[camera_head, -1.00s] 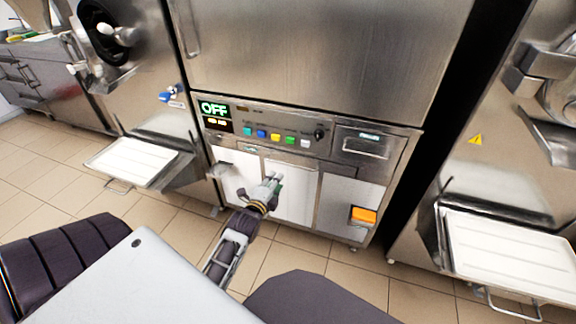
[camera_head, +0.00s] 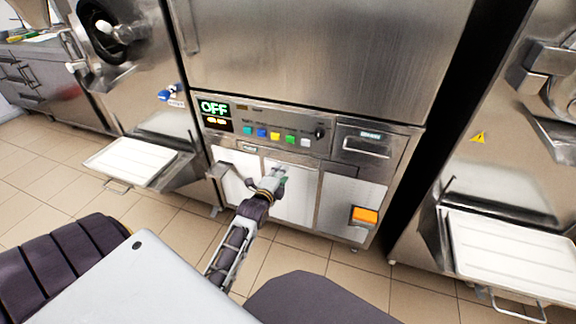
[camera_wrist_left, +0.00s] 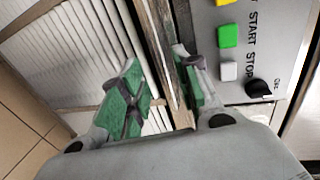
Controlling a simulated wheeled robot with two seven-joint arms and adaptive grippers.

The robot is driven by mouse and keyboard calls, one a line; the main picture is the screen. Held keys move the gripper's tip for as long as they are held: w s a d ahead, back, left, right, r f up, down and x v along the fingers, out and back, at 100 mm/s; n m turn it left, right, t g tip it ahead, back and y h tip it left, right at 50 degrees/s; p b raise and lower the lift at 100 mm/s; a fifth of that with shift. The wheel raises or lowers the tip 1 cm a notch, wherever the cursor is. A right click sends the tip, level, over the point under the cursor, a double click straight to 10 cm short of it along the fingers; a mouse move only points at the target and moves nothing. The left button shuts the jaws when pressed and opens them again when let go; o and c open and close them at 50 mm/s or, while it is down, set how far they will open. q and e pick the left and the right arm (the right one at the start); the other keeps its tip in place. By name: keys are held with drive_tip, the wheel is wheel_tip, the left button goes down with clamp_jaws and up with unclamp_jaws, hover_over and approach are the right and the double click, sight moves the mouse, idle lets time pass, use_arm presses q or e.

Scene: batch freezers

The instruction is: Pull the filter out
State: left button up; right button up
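White ribbed filter panels sit in the lower front of the steel machine. The middle one (camera_head: 298,200) is partly hidden by my gripper. My left gripper (camera_head: 278,174) is at the top of this middle panel, just below the control strip. In the left wrist view its green-padded fingers (camera_wrist_left: 165,92) are spread apart, one on each side of a metal edge strip. The white ribbed panel (camera_wrist_left: 75,50) lies on the left finger's side. I cannot tell whether the fingers touch the strip. My right gripper is not in view.
A control strip with a green "OFF" display (camera_head: 214,108) and coloured buttons runs just above the panels. An orange-fronted piece (camera_head: 364,216) is at lower right. Trays jut out at the left (camera_head: 130,160) and right (camera_head: 510,250). Tiled floor in front is clear.

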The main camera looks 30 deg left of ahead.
sight(288, 164)
use_arm(q)
drive_tip(key=shift+b+x, duration=0.45)
drive_tip(key=shift+x, duration=1.25)
drive_tip(key=shift+b+x, duration=0.7)
drive_tip(key=shift+x, duration=1.85)
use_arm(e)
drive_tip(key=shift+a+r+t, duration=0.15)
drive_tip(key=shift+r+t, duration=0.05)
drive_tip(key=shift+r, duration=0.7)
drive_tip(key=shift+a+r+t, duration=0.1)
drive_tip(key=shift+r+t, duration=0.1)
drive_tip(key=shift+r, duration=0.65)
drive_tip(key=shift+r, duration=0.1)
use_arm(q)
drive_tip(key=shift+c, duration=0.5)
clamp_jaws()
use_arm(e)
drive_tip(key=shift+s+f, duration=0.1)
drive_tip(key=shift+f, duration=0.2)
